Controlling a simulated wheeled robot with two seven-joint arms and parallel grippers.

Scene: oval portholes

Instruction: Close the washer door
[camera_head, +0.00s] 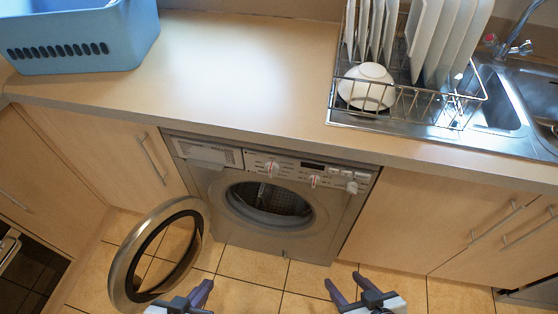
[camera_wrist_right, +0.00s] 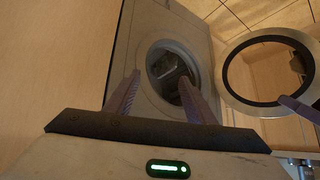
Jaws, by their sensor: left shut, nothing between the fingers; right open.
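The washer (camera_head: 345,205) is a grey front-loader under the counter. Its round door (camera_head: 118,276) is swung wide open to the left, a silver ring with a dark inner rim, and the drum opening (camera_head: 270,200) is uncovered. My left gripper (camera_head: 205,288) is shut and empty at the bottom, just right of the door's lower part; I cannot tell whether it touches. My right gripper (camera_head: 345,283) is open and empty, in front of the washer's lower right. The right wrist view shows the washer (camera_wrist_right: 140,85) between its fingers (camera_wrist_right: 160,92) and the open door (camera_wrist_right: 236,92) at right.
The counter (camera_head: 230,60) runs above the washer, with a blue basket (camera_head: 85,40) at left and a dish rack (camera_head: 430,100) with plates and a bowl at right by the sink. Cabinets (camera_head: 430,215) flank the washer. The tiled floor in front is clear.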

